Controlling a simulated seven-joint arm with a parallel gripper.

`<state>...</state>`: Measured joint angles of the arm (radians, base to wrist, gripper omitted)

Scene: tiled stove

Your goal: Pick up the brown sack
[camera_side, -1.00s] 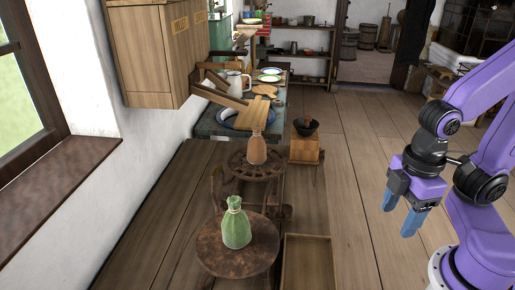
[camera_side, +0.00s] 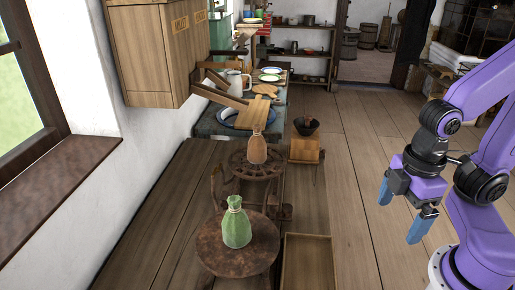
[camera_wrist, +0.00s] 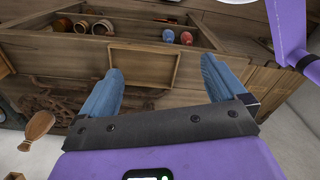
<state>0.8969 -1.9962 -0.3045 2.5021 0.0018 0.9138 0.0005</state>
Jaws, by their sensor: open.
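A brown, narrow-necked bundle (camera_side: 257,150), which looks like the brown sack, stands upright at the dark spoked wheel, left of centre in the side view. I cannot tell exactly what it rests on. A green tied sack (camera_side: 236,228) stands nearer, on a round wooden top. My gripper (camera_side: 403,209), with blue fingers, is at the right, well apart from both sacks. It is open, pointing down, with nothing between its fingers. In the wrist view, the open fingers (camera_wrist: 161,78) frame wooden furniture. I cannot identify the brown sack for sure there.
The round wooden top (camera_side: 213,252) and an open wooden box (camera_side: 307,262) are in front. A small wooden box with a dark bowl (camera_side: 306,127) stands behind. A cluttered table (camera_side: 208,126) and a wall cabinet (camera_side: 148,55) are at left. Floor between my gripper and these is clear.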

